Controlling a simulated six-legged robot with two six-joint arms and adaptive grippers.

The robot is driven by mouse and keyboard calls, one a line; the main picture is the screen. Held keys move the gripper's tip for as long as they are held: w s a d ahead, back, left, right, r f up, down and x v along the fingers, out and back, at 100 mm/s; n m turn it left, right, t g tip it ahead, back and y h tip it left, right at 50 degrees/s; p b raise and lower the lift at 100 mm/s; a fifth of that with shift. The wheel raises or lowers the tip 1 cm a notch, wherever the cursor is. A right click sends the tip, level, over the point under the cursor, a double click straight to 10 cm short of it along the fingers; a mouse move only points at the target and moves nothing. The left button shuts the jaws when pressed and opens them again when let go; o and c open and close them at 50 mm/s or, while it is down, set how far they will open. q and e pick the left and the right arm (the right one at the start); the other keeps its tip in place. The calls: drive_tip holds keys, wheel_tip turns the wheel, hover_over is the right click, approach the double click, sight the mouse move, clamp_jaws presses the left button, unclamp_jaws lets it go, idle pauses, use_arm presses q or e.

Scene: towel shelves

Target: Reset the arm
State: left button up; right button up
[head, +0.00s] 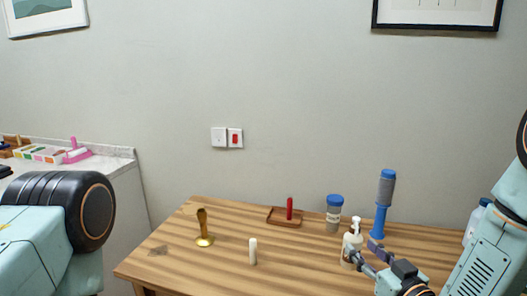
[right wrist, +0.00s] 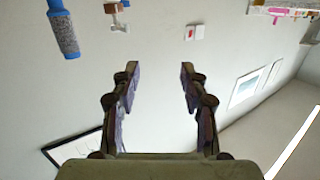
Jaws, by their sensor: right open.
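My right gripper (head: 363,248) is at the lower right of the head view, over the right part of the wooden table. Its two fingers are spread apart. In the right wrist view the fingers (right wrist: 160,70) stand wide with only wall between them, so the gripper is empty. In the head view one finger overlaps a white pump bottle (head: 352,240); I cannot tell whether they touch. My left arm shows at the left edge, but its gripper is out of view.
The wooden table (head: 205,268) holds a brass candlestick (head: 204,228), a white candle (head: 253,252), a red stick on a small tray (head: 272,217), a blue-lidded jar (head: 334,215) and a blue-handled brush (head: 383,205). A white counter (head: 110,165) stands at left.

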drive_tip(key=s+f+m+g+h+b, duration=0.1)
drive_tip(key=s+f+g, duration=0.2)
drive_tip(key=f, duration=0.4)
drive_tip(key=s+f+m+g+h+b, duration=0.1)
drive_tip(key=s+f+g, duration=0.25)
drive_tip(key=f, duration=0.45)
use_arm(q)
wheel_tip(320, 180, down, 10)
drive_tip(key=w+b, duration=0.1)
drive_tip(key=b, duration=0.7)
drive_tip(key=shift+w+a+f, duration=0.15)
drive_tip(key=shift+a+f, duration=0.1)
drive_tip(key=shift+a, duration=0.1)
use_arm(e)
drive_tip(key=s+f+g, duration=0.3)
drive_tip(key=s+f, duration=0.3)
drive_tip(key=s, duration=0.3)
drive_tip(key=s+f+g+h, duration=0.1)
drive_tip(key=s+f+g, duration=0.2)
drive_tip(key=s+f, duration=0.4)
drive_tip(key=s+f+m+g+h, duration=0.1)
drive_tip(key=s+f+g, duration=0.3)
drive_tip(key=s, duration=0.9)
wheel_tip(320, 180, down, 3)
drive_tip(key=shift+a+r, duration=0.1)
drive_tip(key=shift+a, duration=0.15)
